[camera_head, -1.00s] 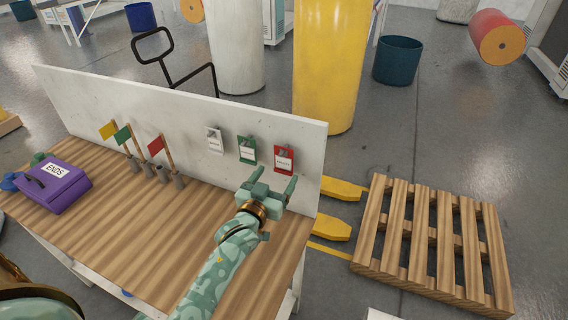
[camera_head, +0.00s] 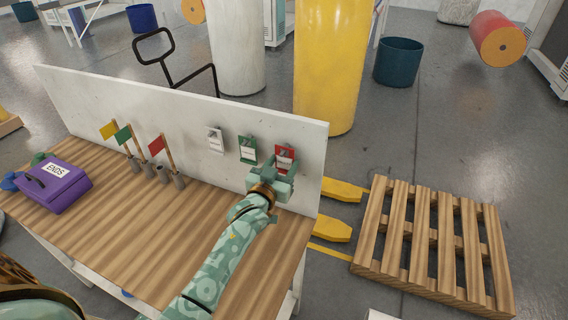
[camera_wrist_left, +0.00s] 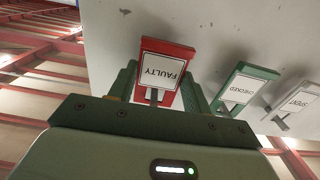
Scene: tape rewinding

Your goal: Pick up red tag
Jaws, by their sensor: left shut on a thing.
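The red tag (camera_head: 284,154) hangs on the white back panel at the right end of the row, its lower part hidden by my gripper. In the left wrist view the red tag (camera_wrist_left: 160,70) reads "FAULTY" and sits between the two fingers. My left gripper (camera_head: 280,167) is at the panel, shut on the red tag with a finger on each side. It also shows in the left wrist view (camera_wrist_left: 160,88). The right gripper is not in view.
A green tag (camera_head: 247,150) reading "CHECKED" in the wrist view and a white tag (camera_head: 215,141) hang left of the red one. Several small flags stand in holders on the wooden table (camera_head: 150,225). A purple box (camera_head: 60,188) sits at the left. The table's front middle is clear.

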